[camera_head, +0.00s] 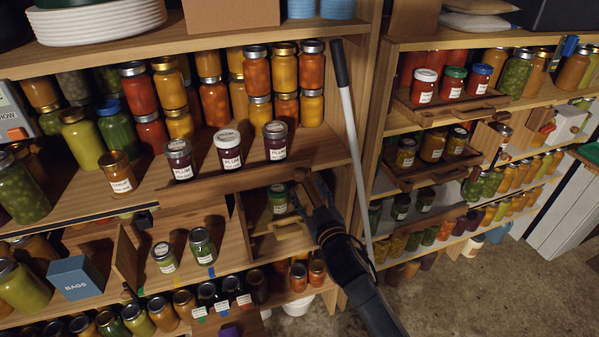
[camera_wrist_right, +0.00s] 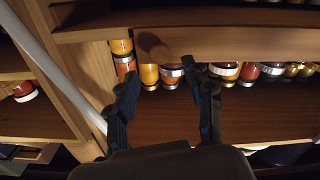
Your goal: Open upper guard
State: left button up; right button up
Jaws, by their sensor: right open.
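The upper guard (camera_head: 235,183) is a wooden board along the front edge of the middle left shelf, in front of the plum jars (camera_head: 229,150). In the right wrist view the board (camera_wrist_right: 235,42) runs across the top, with a round wooden knob (camera_wrist_right: 153,47) on it. My right gripper (camera_head: 308,190) is at the right end of the guard, by the upright post. In the wrist view its dark fingers (camera_wrist_right: 162,75) are spread, with the knob just beyond their tips. Contact with the knob cannot be told. My left gripper is not in view.
A pale pole (camera_head: 352,140) leans against the post (camera_head: 370,95), close to my right arm. Jars crowd the shelves on both sides. A blue bags box (camera_head: 75,277) stands lower left. Floor (camera_head: 460,295) is clear at right.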

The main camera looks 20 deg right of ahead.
aim_at(299, 177)
jog(key=w, duration=0.3)
jog(key=w+p, duration=0.1)
jog(key=w, duration=0.3)
jog(key=shift+a, duration=0.2)
jog(key=shift+s, duration=0.1)
grip_shut()
